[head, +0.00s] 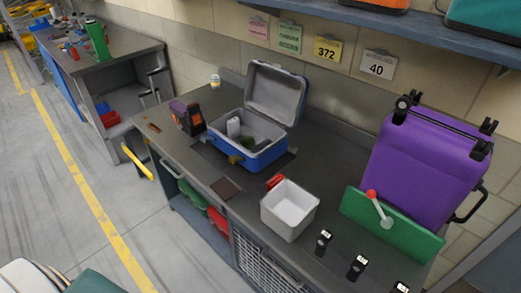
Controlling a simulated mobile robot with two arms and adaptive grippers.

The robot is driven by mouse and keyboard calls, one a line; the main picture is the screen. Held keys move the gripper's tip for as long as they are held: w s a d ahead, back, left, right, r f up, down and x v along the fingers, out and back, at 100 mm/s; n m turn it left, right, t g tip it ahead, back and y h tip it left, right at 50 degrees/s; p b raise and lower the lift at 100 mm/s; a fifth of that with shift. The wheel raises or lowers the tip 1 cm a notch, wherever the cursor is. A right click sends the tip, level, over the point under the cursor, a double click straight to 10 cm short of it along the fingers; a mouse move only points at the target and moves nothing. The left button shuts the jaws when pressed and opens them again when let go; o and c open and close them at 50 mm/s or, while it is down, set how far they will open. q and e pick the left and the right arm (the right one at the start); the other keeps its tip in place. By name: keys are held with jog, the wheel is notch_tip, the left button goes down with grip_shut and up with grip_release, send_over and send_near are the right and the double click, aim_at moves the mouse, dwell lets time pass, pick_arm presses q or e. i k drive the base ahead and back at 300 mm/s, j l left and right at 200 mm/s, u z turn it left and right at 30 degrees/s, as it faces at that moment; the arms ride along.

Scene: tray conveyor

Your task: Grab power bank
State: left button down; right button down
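I cannot single out a power bank with certainty. Three small black upright devices with pale marks on their faces stand along the front right of the grey counter: the left one (323,242), the middle one (357,267) and the right one (401,288), which is cut by the bottom edge. A flat dark brown square item (225,188) lies near the counter's front edge, left of the white bin. Neither of my grippers shows in the head view.
On the counter (325,180) are an open blue case (265,157) with items inside, an empty white bin (290,213), a red item (275,181), a purple suitcase (425,155) and a green panel (385,232). Open floor (60,190) lies at the left.

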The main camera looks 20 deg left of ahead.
aim_at(233, 125)
jog(key=j+z, duration=0.5)
jog(key=j, duration=1.25)
jog(key=k, duration=0.05)
